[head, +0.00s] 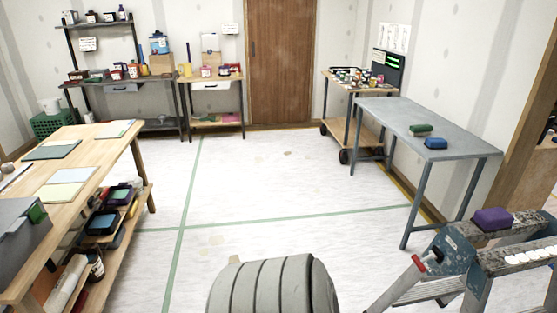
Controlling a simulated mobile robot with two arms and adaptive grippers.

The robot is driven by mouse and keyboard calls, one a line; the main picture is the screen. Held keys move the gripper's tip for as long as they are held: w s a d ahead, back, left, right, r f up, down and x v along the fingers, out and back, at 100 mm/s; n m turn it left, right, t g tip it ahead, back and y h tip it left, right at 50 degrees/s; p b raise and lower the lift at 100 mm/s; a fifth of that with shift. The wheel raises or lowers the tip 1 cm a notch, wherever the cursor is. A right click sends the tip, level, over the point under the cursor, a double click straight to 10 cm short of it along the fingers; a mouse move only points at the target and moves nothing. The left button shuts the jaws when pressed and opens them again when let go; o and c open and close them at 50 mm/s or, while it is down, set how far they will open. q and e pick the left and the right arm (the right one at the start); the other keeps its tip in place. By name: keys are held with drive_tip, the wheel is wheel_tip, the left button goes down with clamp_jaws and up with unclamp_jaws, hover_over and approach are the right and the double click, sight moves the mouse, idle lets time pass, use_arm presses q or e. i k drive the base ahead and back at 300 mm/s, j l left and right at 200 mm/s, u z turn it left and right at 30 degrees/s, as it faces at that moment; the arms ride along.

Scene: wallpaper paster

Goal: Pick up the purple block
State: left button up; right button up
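The purple block (493,219) lies on top of a grey, worn stepladder (462,240) at the lower right of the head view. Neither of my grippers shows in this view. Nothing touches the block from above, and its top and front side are visible.
A grey metal table (440,131) with a green block (421,130) and a blue block (436,144) stands behind the ladder. A wooden workbench (75,158) fills the left side. Shelves and a wheeled cart (338,122) line the back. The middle floor (290,180) is clear.

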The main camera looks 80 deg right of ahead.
sight(494, 219)
drive_tip(key=z, duration=4.25)
